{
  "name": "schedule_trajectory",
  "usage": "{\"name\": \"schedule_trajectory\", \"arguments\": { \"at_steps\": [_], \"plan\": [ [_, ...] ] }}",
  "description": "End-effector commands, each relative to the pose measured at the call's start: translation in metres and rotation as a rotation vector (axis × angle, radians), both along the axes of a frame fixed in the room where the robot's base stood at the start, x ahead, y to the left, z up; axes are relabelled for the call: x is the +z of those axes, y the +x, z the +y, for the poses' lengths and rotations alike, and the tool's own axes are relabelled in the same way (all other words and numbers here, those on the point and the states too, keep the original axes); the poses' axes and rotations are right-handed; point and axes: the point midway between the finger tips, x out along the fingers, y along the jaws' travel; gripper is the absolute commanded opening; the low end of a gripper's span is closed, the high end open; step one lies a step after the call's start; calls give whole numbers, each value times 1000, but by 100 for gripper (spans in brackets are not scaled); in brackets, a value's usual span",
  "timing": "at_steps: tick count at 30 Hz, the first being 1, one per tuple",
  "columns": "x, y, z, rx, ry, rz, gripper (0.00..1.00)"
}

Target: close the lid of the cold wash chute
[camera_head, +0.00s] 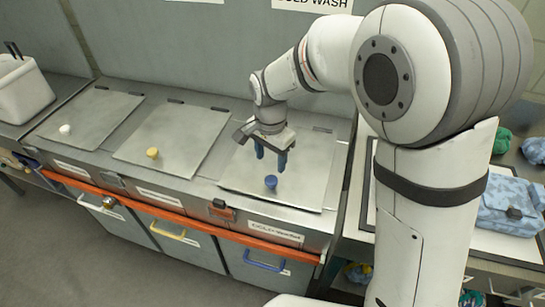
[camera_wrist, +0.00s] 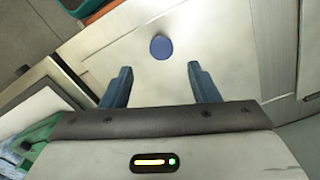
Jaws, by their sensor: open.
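The cold wash chute's metal lid (camera_head: 308,180) is the rightmost of three lids and lies flat or nearly flat over its opening. Any small gap under its edge is too fine to tell. Its round blue knob (camera_head: 271,182) stands near the front edge. My gripper (camera_head: 270,160) is above the lid, just behind the knob, pointing down with its blue fingers apart and empty. In the wrist view the knob (camera_wrist: 160,47) shows beyond the open fingers of my gripper (camera_wrist: 160,72), over the pale lid (camera_wrist: 230,40). I cannot tell whether the fingertips touch the lid.
Two similar lids, one with a yellow knob (camera_head: 152,153) and one with a white knob (camera_head: 65,129), lie to the left. An orange rail (camera_head: 170,213) runs along the front. A blue bag (camera_head: 512,205) lies on the right-hand counter, and a white basket (camera_head: 22,88) stands far left.

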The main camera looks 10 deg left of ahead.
Motion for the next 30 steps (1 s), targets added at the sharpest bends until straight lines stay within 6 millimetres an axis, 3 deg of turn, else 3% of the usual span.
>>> {"name": "schedule_trajectory", "arguments": {
  "at_steps": [5,18,30],
  "plan": [
    [-10,-1,0,1,-1,2,55],
    [-72,-3,3,10,-1,2,55],
    [-78,-4,4,12,0,0,52]
  ]
}}
